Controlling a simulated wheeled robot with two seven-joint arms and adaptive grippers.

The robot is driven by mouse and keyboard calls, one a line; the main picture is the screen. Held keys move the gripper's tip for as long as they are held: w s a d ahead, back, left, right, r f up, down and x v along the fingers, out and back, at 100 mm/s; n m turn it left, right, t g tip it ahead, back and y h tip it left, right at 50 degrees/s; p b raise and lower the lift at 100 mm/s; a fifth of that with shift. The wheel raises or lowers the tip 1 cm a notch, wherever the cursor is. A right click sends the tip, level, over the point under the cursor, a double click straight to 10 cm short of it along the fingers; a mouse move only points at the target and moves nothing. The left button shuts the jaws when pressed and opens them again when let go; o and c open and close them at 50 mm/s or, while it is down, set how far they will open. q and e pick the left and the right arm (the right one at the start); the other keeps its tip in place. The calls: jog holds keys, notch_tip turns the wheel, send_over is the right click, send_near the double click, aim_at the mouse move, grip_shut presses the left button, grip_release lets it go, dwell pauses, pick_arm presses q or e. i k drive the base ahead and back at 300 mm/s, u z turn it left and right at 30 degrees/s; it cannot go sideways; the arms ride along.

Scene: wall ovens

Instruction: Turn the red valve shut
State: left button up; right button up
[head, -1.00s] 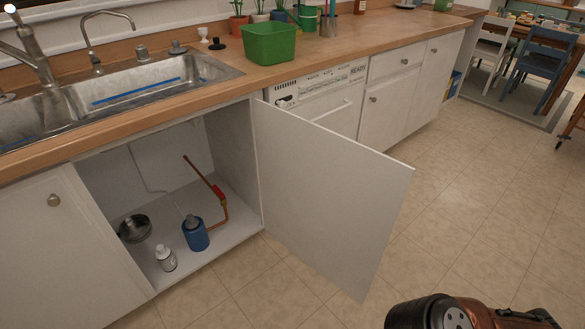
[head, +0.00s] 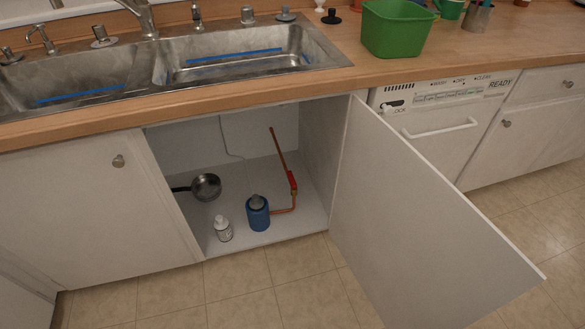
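The red valve (head: 292,181) is a small red piece on a copper pipe (head: 280,151) inside the open sink cabinet, toward its right side. The pipe slants up from the valve to the left, and below it bends left toward a blue canister (head: 257,213). The canister stands in front of the pipe's lower end and hides part of it. The valve is small here, and I cannot tell how its handle is turned. Neither of my grippers is in view.
The open white cabinet door (head: 420,220) sticks out to the right of the opening. A white bottle (head: 223,229) and a dark metal pan (head: 205,187) are in the cabinet. The counter (head: 420,80) holds a sink and a green bin (head: 397,28). Tiled floor lies in front.

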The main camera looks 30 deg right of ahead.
aim_at(292, 182)
jog(key=i, duration=1.4)
